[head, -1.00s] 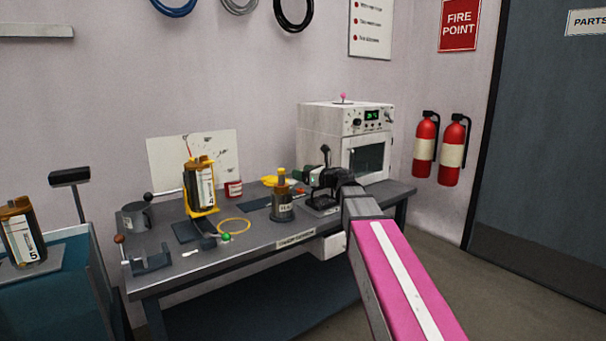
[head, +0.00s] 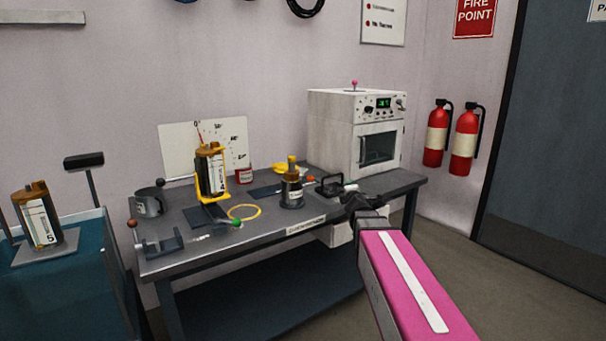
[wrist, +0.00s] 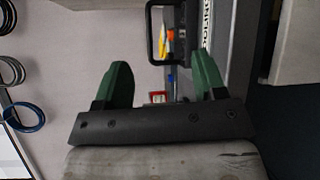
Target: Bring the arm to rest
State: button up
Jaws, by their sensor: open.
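My gripper (wrist: 162,75) shows in the wrist view with its two green fingers apart and nothing between them. In the head view, my pink arm link (head: 408,285) reaches up from the lower right to the dark wrist near the bench's right front edge. The fingers cannot be made out clearly there. A black handle-like frame (head: 329,186) stands on the bench just beyond the wrist. It also shows in the wrist view (wrist: 151,40), beyond the fingertips and apart from them.
The workbench (head: 240,238) holds an amber cylinder in a yellow holder (head: 211,172), a dark pot with a brass top (head: 291,184), a yellow ring (head: 244,212) and a white oven (head: 350,132). A blue cart (head: 70,290) stands left. Fire extinguishers (head: 464,140) hang right; the floor before the door is clear.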

jog(key=s+d+f+m+g+h, duration=0.2)
jog(key=s+f+m+g, duration=0.3)
jog(key=f, duration=0.4)
jog(key=s+d+f+m+g+h, duration=0.1)
jog(key=s+d+f+m+g, duration=0.2)
jog(key=s+f+m, duration=0.45)
jog(key=s+a+f+m+g+y, duration=0.3)
jog(key=s+f+m+g, duration=0.5)
jog(key=s, duration=0.7)
notch_tip(320, 180, down, 3)
jog(key=shift+a+r+g, duration=0.15)
jog(key=shift+a+g, duration=0.25)
jog(key=shift+a, duration=0.3)
